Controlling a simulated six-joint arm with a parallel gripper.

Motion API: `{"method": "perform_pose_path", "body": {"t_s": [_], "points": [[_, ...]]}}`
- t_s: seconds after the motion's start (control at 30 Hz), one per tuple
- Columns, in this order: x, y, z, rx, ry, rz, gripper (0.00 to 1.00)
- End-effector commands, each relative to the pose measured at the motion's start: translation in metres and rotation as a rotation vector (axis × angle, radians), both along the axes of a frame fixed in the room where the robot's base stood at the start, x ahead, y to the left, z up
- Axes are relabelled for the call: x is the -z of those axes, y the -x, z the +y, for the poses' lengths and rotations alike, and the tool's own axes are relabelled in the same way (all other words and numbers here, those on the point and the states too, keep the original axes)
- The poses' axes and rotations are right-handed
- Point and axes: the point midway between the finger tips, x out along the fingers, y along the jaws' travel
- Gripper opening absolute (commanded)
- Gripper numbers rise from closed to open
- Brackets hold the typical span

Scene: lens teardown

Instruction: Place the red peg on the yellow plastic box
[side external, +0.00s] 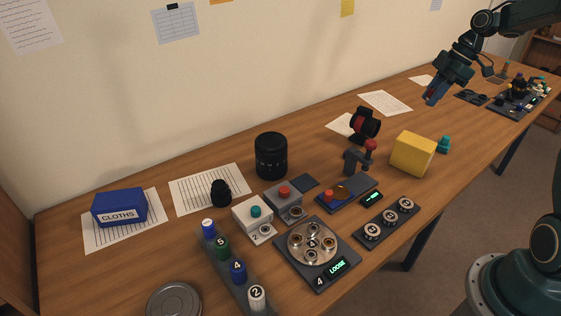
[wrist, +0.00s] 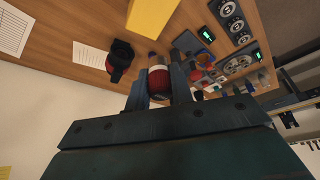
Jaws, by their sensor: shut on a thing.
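My gripper (side external: 434,95) is raised above the far part of the table, above and to the right of the yellow box in the side external view. Its fingers are shut on the red peg (wrist: 158,83), which shows between them in the wrist view. Only a small bit of red shows at the fingers in the side view. The yellow plastic box (side external: 412,154) stands on the table, apart from the gripper, with nothing on its top. In the wrist view the box (wrist: 150,16) is at the top edge, partly cut off.
A teal piece (side external: 443,145) stands close to the box's right side. A black and red device (side external: 365,125) and a red-knobbed clamp (side external: 357,162) are to its left. A dial strip (side external: 390,223) lies in front. The air around the gripper is clear.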

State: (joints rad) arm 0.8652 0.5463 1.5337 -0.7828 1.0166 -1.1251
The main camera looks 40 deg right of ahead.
Motion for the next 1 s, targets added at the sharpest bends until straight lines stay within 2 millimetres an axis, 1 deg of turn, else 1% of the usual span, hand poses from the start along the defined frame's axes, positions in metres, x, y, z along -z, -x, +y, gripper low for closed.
{"method": "perform_pose_path", "body": {"t_s": [0.03, 0.2, 0.3, 0.4, 0.5, 0.77, 0.87, 1.0], "points": [[0.010, 0.000, 0.001, 0.000, -0.002, 0.003, 0.01], [0.042, 0.000, 0.000, 0.001, -0.002, 0.003, 0.01], [0.058, 0.001, 0.000, 0.001, -0.002, 0.003, 0.01], [0.068, 0.000, 0.000, 0.001, -0.001, 0.001, 0.01], [0.074, 0.000, 0.000, 0.000, -0.001, 0.001, 0.01], [0.077, 0.000, 0.000, 0.000, -0.001, -0.001, 0.01], [0.085, 0.000, 0.000, 0.001, -0.002, 0.000, 0.01], [0.102, 0.000, 0.000, 0.000, -0.002, 0.001, 0.01]]}}
